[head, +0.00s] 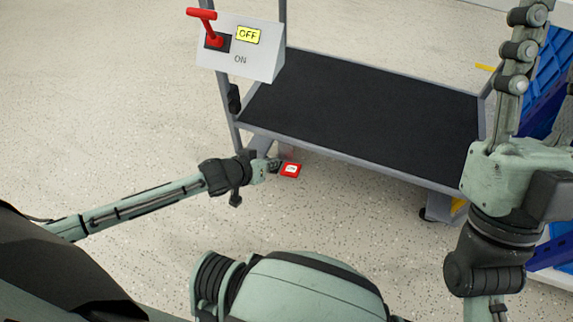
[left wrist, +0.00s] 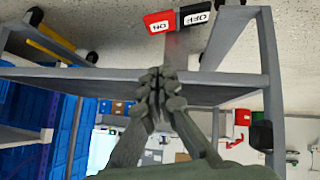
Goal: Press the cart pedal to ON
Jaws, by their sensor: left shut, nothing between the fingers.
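The cart pedal is low at the cart's near left corner. Its red ON half (head: 290,170) shows in the head view, and also in the left wrist view (left wrist: 160,22), upside down. The black OFF half (left wrist: 196,15) is beside it in the left wrist view; my left gripper seems to hide it in the head view. My left gripper (head: 273,167) is shut and empty, its tips just left of the red half in the head view. In the left wrist view the shut fingers (left wrist: 158,80) appear apart from the pedal. My right gripper (head: 548,65) is raised at the right, fingers spread, partly cut off.
The cart's black deck (head: 365,105) lies above and behind the pedal. A grey panel (head: 240,62) on its handle carries a red lever (head: 208,28), a yellow-lit OFF label (head: 248,35) and an unlit ON. Blue crates (head: 548,75) stand at the right. The floor at left is clear.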

